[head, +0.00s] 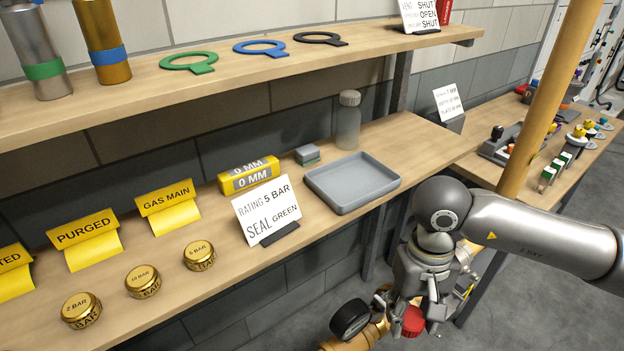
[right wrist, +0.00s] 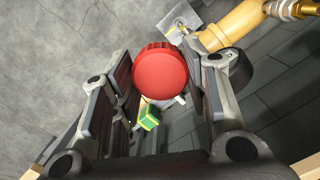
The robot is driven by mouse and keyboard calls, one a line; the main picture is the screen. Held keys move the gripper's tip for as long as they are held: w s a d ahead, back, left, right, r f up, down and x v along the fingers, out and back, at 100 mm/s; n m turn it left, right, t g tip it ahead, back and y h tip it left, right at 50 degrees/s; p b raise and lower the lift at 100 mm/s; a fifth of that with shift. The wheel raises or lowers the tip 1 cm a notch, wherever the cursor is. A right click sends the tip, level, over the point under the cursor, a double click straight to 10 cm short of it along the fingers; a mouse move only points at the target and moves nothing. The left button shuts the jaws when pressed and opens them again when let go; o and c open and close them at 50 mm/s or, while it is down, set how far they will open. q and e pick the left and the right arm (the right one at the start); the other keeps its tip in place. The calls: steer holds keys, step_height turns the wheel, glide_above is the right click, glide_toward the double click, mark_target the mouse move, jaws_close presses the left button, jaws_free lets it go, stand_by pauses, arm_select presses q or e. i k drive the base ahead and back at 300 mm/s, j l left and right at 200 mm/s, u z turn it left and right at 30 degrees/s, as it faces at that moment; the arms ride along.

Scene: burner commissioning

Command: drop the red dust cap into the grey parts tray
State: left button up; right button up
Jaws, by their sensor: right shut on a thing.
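The red dust cap (head: 413,320) is a round cap with a ribbed edge. My right gripper (head: 412,312) is shut on it, low in front of the bench and beside the yellow pipe. In the right wrist view the cap (right wrist: 160,74) sits between the two fingers (right wrist: 165,85). The grey parts tray (head: 350,205) is a shallow rectangular tray on the bench, up and left of my right gripper, and it looks empty. My left gripper is not in view.
A sign (head: 266,211), a yellow 0 mm block (head: 248,175) and a bottle (head: 348,121) stand near the tray. A yellow post (head: 546,100) rises at right. Brass caps (head: 143,281) line the bench front.

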mark_target(360, 185)
steer(key=u, duration=1.35)
steer(key=k+l, duration=0.2)
steer(key=l, duration=0.2)
steer(key=k+l+u, duration=0.1)
steer(key=k+l, duration=0.4)
steer(key=l, duration=0.25)
